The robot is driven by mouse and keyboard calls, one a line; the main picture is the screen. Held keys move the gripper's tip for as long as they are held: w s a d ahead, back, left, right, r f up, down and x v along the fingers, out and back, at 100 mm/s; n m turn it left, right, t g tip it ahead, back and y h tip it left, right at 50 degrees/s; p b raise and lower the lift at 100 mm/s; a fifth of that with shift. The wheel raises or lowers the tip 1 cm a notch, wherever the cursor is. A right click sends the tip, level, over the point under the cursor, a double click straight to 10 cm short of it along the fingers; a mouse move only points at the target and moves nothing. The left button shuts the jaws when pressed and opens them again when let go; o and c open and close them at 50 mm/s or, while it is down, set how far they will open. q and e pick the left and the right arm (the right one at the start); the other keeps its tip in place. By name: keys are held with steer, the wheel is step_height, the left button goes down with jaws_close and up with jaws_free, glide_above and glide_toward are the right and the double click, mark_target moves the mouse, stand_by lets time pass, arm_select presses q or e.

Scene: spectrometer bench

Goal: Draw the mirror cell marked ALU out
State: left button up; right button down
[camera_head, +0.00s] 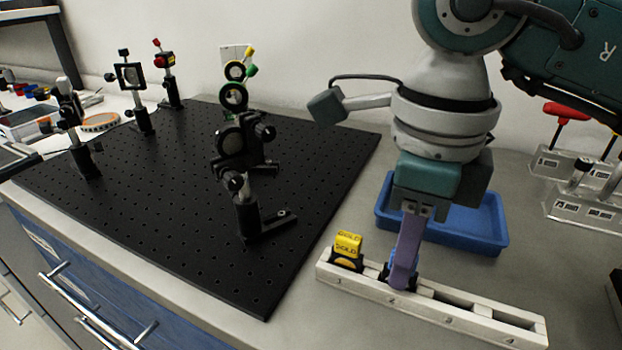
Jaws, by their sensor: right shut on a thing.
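A long white rack (463,325) with numbered slots lies at the front of the bench. A yellow cell marked GOLD (348,245) stands in its left end slot. My right gripper (400,278) points down at the slot beside it, its purple fingers shut on a blue cell (386,270). Only a sliver of this cell shows beside the fingers, low in the rack. Its marking is hidden, so I cannot read ALU on it. The slots to the right look empty. My left gripper is not in view.
A blue tray (492,249) sits right behind the rack. A black breadboard (180,225) with several optic mounts fills the left. Metal holders with a red-handled tool (566,112) stand at the right. Bare bench shows right of the tray.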

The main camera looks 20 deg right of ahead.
stand_by(0.4)
steer(key=shift+r+p, duration=1.3)
steer(key=shift+r, duration=0.45)
